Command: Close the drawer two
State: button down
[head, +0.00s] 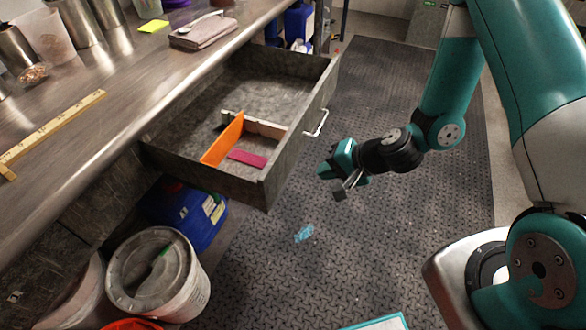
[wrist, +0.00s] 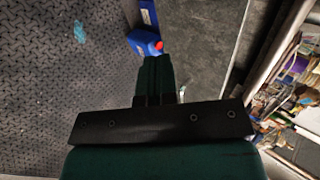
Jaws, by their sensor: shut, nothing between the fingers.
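The open grey drawer (head: 265,187) sticks far out from under the metal worktop in the head view. No number shows on it, so I cannot tell that it is drawer two. Its pale bar handle (head: 318,123) is on the front panel. An orange divider, a pale piece and a magenta piece lie inside. My gripper (head: 325,173) is shut and empty, in front of the drawer front, below and slightly right of the handle. The shut teal fingers also show in the wrist view (wrist: 155,75). A grey panel, perhaps the drawer, lies right of them there.
A lidded white bucket (head: 190,290) and a blue jug (head: 205,215) stand below the drawer. A light-blue scrap (head: 304,234) lies on the otherwise clear dark floor mat (head: 370,240).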

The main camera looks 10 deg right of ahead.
aim_at(284, 172)
jog(key=w+a+f, duration=0.1)
jog(key=a, duration=0.1)
jog(key=w+a+f+p, duration=0.1)
jog(key=w+a, duration=0.1)
jog(key=w+a+f, duration=0.1)
jog(key=a, duration=0.1)
jog(key=shift+w+a+f, duration=0.1)
jog(key=shift+w+f, duration=0.1)
jog(key=shift+f, duration=0.2)
jog(key=shift+w+a, duration=0.25)
jog(key=shift+a, duration=0.05)
